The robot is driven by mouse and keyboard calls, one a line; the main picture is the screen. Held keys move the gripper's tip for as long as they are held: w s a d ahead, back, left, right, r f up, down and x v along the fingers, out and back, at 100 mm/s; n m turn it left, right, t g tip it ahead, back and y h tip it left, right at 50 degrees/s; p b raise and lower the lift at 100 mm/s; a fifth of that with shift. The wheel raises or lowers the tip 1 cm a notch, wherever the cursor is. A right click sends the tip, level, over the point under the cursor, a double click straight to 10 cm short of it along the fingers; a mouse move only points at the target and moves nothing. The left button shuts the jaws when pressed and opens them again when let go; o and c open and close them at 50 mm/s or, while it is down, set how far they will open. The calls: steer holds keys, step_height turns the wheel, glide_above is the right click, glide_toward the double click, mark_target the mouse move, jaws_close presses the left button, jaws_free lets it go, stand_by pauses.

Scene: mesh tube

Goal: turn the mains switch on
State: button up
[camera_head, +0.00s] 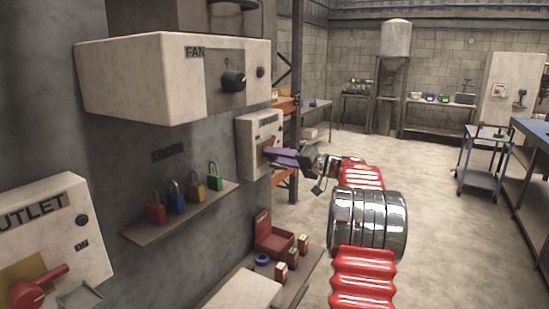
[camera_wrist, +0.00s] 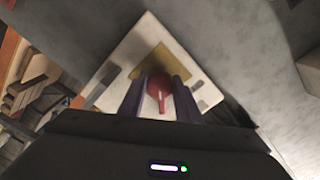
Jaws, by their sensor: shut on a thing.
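The mains switch box (camera_head: 246,150) is a white box on the grey wall, beyond the fan box. In the wrist view the white box (camera_wrist: 150,38) appears turned, with a yellow plate (camera_wrist: 152,62) and a red handle (camera_wrist: 159,91) on its front. My gripper (camera_head: 272,154) is at the front of this box, its purple fingers reaching in from the right. In the wrist view my gripper (camera_wrist: 160,92) has one finger on each side of the red handle and is shut on it. The fingers hide part of the handle in the head view.
The fan box (camera_head: 135,78) juts out nearer on the wall. Below it, a shelf (camera_head: 135,232) carries several coloured padlocks. An outlet box (camera_head: 75,210) with a red handle is at lower left. A red open box (camera_head: 270,240) stands low.

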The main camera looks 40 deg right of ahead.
steer(key=m, duration=0.5)
steer(key=shift+d+m, duration=0.1)
steer(key=shift+m, duration=0.3)
steer(key=shift+f+m, duration=0.1)
steer(key=shift+m, duration=2.1)
steer(key=o, duration=0.7)
steer(key=shift+d+f, duration=0.1)
steer(key=o, duration=0.4)
steer(key=shift+c, duration=0.2)
steer(key=v, duration=1.3)
steer(key=shift+s, duration=0.4)
